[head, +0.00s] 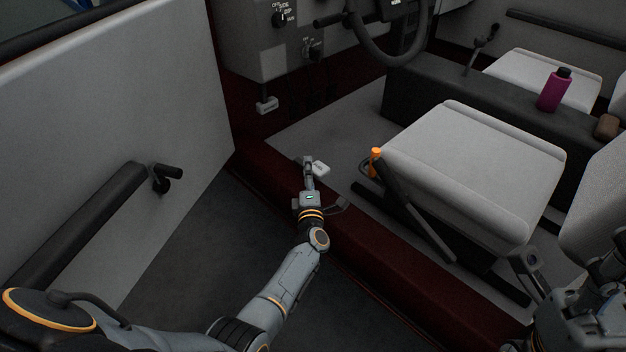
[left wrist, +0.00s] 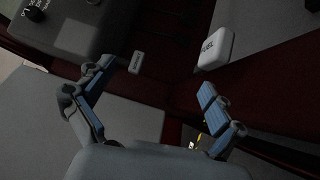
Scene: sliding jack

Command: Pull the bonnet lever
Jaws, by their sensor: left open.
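The bonnet lever (head: 267,105) is a small light-grey handle low under the dashboard, beside the door opening. In the left wrist view a small labelled grey handle (left wrist: 135,62) sits just beyond the left-hand finger; its label is too blurred to read. A larger white lever marked FUEL (left wrist: 215,48) stands beyond the right-hand finger, and shows in the head view (head: 321,168) beside my fingers. My left gripper (head: 308,170) is over the dark red sill, open and empty in the left wrist view (left wrist: 156,80), apart from the bonnet lever. My right gripper (head: 525,262) is partly visible at lower right.
The open door (head: 110,120) stands at left. The driver's seat (head: 475,165), with an orange-tipped lever (head: 375,162), is at right. The steering wheel (head: 390,45) and dashboard (head: 255,40) are above. A purple bottle (head: 553,92) stands on the centre console.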

